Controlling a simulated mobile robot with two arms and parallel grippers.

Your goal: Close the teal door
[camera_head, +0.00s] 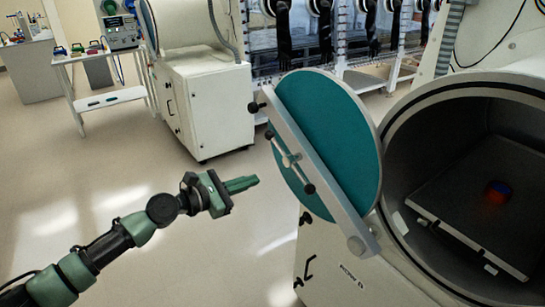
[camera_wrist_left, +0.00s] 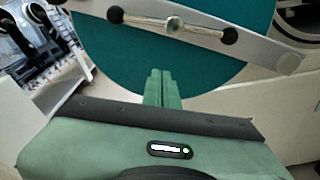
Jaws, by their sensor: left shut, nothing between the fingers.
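The teal door (camera_head: 335,125) is a round disc standing open to the left of the round chamber opening (camera_head: 405,130). A grey bar (camera_head: 330,180) with a cross handle (camera_head: 290,160) and black knobs runs across its face, with its lower end near the chamber's rim. My left gripper (camera_head: 255,182) is shut and empty, to the left of the door and apart from the handle in the head view. In the left wrist view my shut fingers (camera_wrist_left: 162,85) point toward the teal door (camera_wrist_left: 110,55), below the handle bar (camera_wrist_left: 172,24). My right gripper is not in view.
The floor (camera_head: 110,190) around my left arm is clear.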

